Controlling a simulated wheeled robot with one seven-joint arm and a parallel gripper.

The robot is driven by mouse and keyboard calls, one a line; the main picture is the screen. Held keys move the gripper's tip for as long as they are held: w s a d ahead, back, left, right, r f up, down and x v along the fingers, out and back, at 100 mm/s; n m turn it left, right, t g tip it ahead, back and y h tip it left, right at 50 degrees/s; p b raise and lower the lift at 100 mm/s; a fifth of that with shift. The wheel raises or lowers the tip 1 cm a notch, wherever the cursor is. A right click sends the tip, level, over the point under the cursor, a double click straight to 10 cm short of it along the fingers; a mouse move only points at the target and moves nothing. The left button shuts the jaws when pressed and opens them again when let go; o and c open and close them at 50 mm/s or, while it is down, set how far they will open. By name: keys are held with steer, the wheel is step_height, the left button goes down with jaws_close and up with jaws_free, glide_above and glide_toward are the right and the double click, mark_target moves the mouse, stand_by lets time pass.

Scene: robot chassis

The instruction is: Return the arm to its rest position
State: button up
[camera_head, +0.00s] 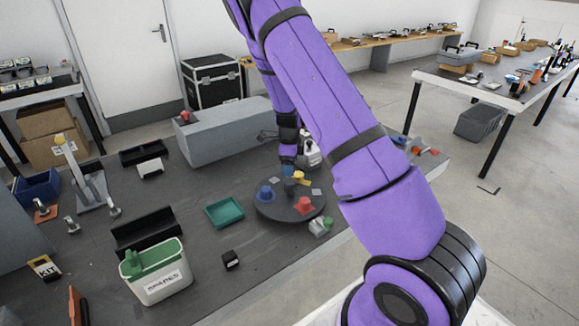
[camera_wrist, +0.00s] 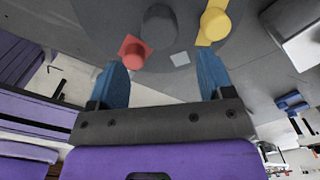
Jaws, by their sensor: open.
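My purple arm reaches from the lower right of the head view up and over to the far side of the workbench (camera_head: 215,265). My gripper (camera_head: 288,168) hangs low at the back of a dark round plate (camera_head: 277,213), and its fingertips are partly hidden among the parts there. In the wrist view, the two blue fingers of my gripper (camera_wrist: 163,75) are spread with nothing between them. Beyond them lie a red knobbed piece (camera_wrist: 134,52), a yellow one (camera_wrist: 213,22) and a grey cylinder (camera_wrist: 159,24) on the plate. I cannot tell how far the fingertips are from these.
A blue piece (camera_head: 265,194) also sits on the plate. A long grey block (camera_head: 222,130) stands behind to the left. A green tray (camera_head: 225,212) and a white bin (camera_head: 156,275) stand left of the plate. A white-and-grey object (camera_head: 310,153) is close beside my gripper.

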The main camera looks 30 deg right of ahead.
stand_by(0.3)
steer(key=s+a+r+n+t+y, duration=0.1)
steer(key=s+a+r+n, duration=0.3)
steer(key=r, duration=0.5)
steer(key=s+a+r+n+t+y, duration=0.1)
steer(key=s+a+r+n, duration=0.3)
steer(key=r, duration=0.4)
steer(key=s+a+r+n, duration=0.3)
steer(key=s+r+n, duration=0.15)
steer(key=r, duration=0.45)
steer(key=s+a+r+n+t+h, duration=0.1)
steer(key=s+r+n, duration=0.4)
steer(key=s, duration=0.6)
steer(key=s+a+r+n+t+h, duration=0.1)
steer(key=s+a+r+n+t, duration=0.1)
steer(key=s+r+n, duration=0.3)
steer(key=s+a+n, duration=0.1)
steer(key=s+n, duration=0.3)
steer(key=s, duration=0.2)
steer(key=shift+a+r, duration=0.15)
steer(key=shift+a, duration=0.05)
